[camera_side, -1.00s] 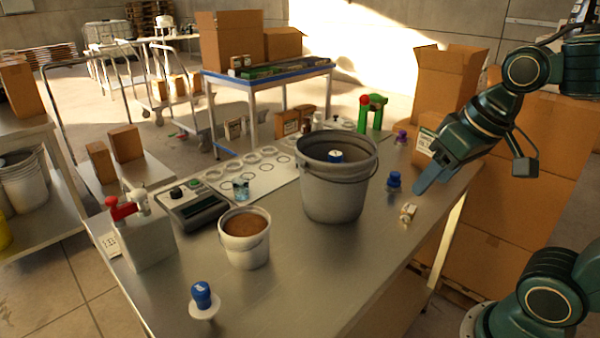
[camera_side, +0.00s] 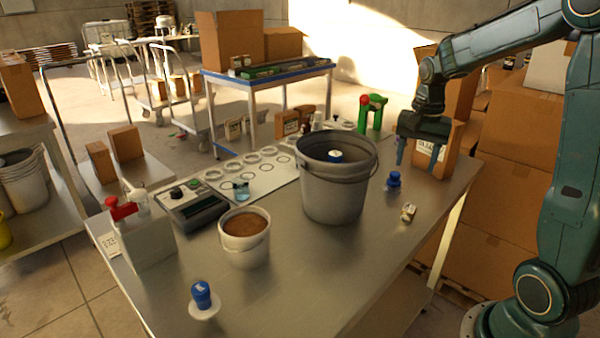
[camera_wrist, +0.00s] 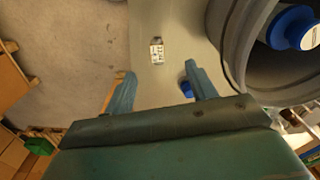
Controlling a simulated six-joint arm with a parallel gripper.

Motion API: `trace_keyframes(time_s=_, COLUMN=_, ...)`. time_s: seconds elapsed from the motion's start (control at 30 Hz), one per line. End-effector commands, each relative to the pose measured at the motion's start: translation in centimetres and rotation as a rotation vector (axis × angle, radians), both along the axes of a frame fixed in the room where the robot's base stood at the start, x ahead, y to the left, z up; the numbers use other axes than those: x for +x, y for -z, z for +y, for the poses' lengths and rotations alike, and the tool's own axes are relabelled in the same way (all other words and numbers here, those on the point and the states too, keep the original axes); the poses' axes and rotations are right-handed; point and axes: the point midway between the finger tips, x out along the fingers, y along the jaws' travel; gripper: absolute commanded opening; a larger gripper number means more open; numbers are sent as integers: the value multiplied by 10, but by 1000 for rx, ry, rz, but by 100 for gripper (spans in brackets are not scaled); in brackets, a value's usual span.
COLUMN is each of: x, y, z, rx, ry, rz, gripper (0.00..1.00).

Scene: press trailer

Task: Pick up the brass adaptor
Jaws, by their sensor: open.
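A small pale, brassy piece (camera_side: 408,212), which looks like the brass adaptor, lies on the metal table near its right edge. In the wrist view the same piece (camera_wrist: 157,50) sits beyond my fingertips, roughly centred between them, on bare tabletop. Its fine shape is too small to tell. My gripper (camera_side: 419,158) is open and empty, pointing down above the far right part of the table. In the wrist view the two fingers of my gripper (camera_wrist: 159,76) stand apart with nothing between them.
A blue-topped object (camera_side: 393,180) stands close to the brassy piece, near my right finger in the wrist view. A large grey bucket (camera_side: 333,195) is left of it. A small bucket of brown material (camera_side: 245,245) and a blue-handled stamp (camera_side: 202,296) are further left.

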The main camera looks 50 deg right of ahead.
Motion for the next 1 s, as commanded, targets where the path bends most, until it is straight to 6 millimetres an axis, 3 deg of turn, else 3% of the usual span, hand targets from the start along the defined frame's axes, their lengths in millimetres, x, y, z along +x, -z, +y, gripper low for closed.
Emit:
trace_keyframes(time_s=0.1, x=2, y=13, z=-18, rx=18, ry=80, rz=24, gripper=56)
trace_keyframes(time_s=0.3, x=3, y=22, z=-30, rx=28, ry=136, rz=39, gripper=56)
trace_keyframes(time_s=0.67, x=3, y=33, z=-30, rx=30, ry=137, rz=41, gripper=56)
trace_keyframes(time_s=1.0, x=2, y=81, z=-30, rx=31, ry=136, rz=43, gripper=56)
